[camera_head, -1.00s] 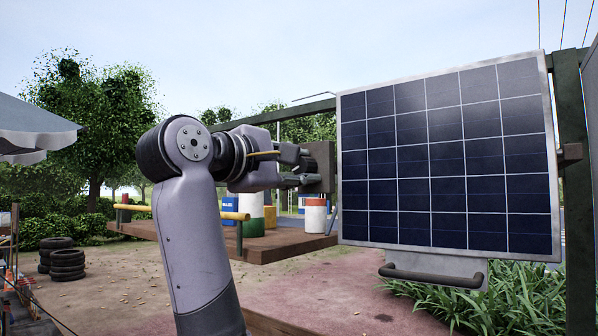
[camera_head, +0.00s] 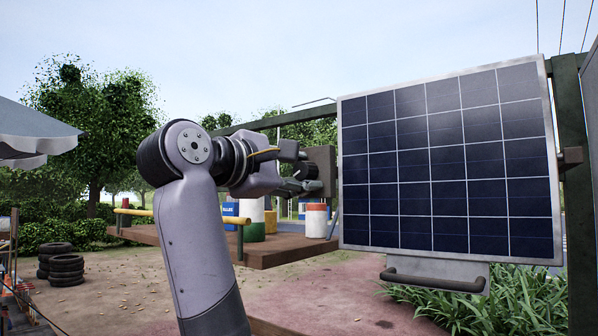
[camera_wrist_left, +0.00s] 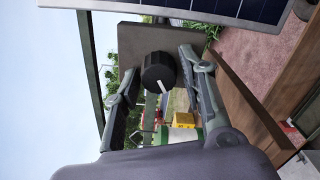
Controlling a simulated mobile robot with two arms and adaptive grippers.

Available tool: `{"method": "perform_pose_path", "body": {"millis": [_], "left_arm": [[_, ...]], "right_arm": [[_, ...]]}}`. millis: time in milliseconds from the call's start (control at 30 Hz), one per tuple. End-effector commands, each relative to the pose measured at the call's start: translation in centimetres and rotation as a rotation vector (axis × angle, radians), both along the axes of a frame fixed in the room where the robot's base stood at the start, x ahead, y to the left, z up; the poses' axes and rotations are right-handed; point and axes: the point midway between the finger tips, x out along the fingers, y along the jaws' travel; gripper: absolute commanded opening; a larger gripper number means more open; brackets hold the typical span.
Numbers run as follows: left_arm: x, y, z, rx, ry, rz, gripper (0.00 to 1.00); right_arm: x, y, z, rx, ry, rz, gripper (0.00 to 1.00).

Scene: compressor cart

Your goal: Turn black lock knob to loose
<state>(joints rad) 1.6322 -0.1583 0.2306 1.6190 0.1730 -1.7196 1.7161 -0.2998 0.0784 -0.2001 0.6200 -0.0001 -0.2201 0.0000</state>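The black lock knob (camera_wrist_left: 158,72) is round and dark with a white line on its face. It sits on a brown-grey plate (camera_wrist_left: 142,42) in the left wrist view. In the head view the knob (camera_head: 306,171) is a small dark shape on the plate (camera_head: 324,165) left of the solar panel. My left gripper (camera_wrist_left: 158,66) is open, with one finger on each side of the knob. Gaps show between the fingers and the knob in the wrist view; contact cannot be made out. My right gripper is not in view.
The solar panel (camera_head: 448,160) with a dark handle (camera_head: 436,280) fills the right side. A green post (camera_head: 575,200) stands behind it. A wooden platform (camera_head: 275,250) with a yellow rail (camera_head: 225,214) and several drums lies beyond my left arm.

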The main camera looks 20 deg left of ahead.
Motion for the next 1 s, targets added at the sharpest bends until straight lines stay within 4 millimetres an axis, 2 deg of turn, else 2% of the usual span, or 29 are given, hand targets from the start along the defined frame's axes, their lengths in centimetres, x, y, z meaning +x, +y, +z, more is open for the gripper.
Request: {"method": "perform_pose_path", "body": {"millis": [133, 467, 800, 1000], "left_arm": [[0.0, 0.0, 0.0, 0.001, -0.001, 0.000, 0.48], [-0.5, 0.1, 0.1, 0.001, -0.004, 0.000, 0.48], [-5.4, 1.9, 0.1, 0.000, -0.005, 0.000, 0.48], [-7.0, 2.5, 0.0, 0.001, -0.002, -0.001, 0.48]], "right_arm": [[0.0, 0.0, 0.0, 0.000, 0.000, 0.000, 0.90], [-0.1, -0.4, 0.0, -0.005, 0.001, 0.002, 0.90], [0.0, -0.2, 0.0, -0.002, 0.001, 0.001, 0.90], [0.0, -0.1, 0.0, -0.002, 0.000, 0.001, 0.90]]}}
